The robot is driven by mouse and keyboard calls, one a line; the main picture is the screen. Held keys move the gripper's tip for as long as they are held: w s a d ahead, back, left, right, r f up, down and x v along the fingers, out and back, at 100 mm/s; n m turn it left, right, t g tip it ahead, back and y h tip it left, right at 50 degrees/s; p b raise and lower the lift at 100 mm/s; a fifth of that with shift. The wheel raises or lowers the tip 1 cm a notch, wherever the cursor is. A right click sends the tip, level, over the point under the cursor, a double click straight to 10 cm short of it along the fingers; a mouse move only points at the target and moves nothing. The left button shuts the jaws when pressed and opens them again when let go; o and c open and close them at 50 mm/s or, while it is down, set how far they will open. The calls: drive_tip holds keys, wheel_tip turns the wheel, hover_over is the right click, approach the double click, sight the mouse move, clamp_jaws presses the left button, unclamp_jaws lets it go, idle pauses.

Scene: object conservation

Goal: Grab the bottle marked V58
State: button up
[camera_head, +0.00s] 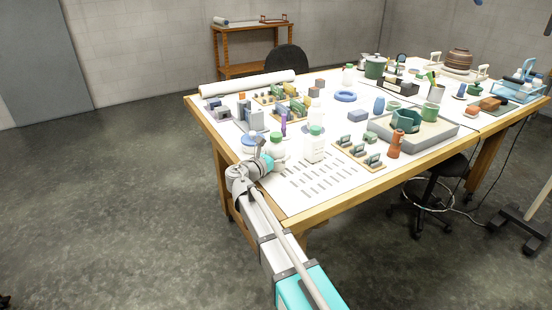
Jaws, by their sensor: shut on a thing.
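My arm reaches up from the bottom of the picture to the near left corner of the table (370,178). My gripper (268,155) is shut on a white bottle with a green cap (278,152); the arm's end partly hides it. A second white bottle with a green cap (314,149) stands upright just to the right. Another white, green-capped bottle (348,76) stands far back. The mark V58 cannot be read on any bottle at this size.
Close behind my gripper are a blue-and-white dish (250,139) and grey blocks (256,121). To the right are a slotted white area (320,183), a wooden rack (360,155), an orange-brown bottle (395,146) and a grey tray (440,138).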

drive_tip(key=shift+c, duration=0.7)
drive_tip(key=shift+r, duration=0.2)
wheel_tip(320, 180, up, 2)
drive_tip(key=shift+r+p, duration=0.1)
drive_tip(key=shift+p, duration=1.15)
drive_tip(key=s+d+r+p, duration=0.3)
drive_tip(key=s+r+p, duration=0.7)
drive_tip(key=s, duration=0.3)
drive_tip(key=shift+s+d+r, duration=0.2)
drive_tip(key=shift+s+r, duration=0.05)
drive_tip(key=shift+s, duration=0.05)
